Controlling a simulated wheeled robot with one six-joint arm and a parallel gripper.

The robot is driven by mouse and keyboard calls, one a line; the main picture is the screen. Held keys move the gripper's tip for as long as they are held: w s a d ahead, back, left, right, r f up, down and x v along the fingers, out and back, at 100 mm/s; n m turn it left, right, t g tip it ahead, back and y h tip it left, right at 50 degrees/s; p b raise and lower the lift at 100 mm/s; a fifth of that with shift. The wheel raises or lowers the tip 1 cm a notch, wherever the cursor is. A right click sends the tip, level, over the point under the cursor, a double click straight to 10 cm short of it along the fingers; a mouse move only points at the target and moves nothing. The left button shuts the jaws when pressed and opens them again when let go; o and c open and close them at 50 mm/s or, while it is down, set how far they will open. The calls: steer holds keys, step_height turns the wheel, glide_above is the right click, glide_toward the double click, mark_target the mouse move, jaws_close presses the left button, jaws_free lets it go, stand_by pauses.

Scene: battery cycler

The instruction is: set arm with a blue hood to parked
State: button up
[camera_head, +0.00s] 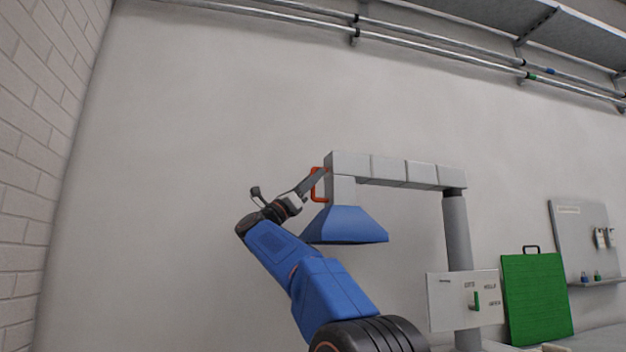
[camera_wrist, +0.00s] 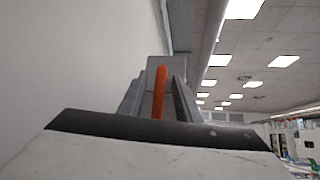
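The blue hood (camera_head: 347,225) hangs from the front end of a jointed grey-white arm (camera_head: 390,170) in the head view. An orange-red handle (camera_head: 314,186) sits on the left side of that front end. My gripper (camera_head: 322,173) is at this handle, reaching in from the lower left. In the wrist view the handle (camera_wrist: 160,92) stands upright between the two fingers of my gripper (camera_wrist: 159,85). A narrow gap shows on each side of it, so the fingers look open around it. The arm's grey end block (camera_wrist: 155,68) is behind the handle.
A grey post (camera_head: 457,232) carries the arm at the right. A white panel (camera_head: 445,300) with a green lever (camera_head: 476,300) is on the post. A green board (camera_head: 537,298) stands further right. Pipes (camera_head: 440,42) run high on the wall. The left side is clear.

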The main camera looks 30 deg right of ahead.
jaws_close()
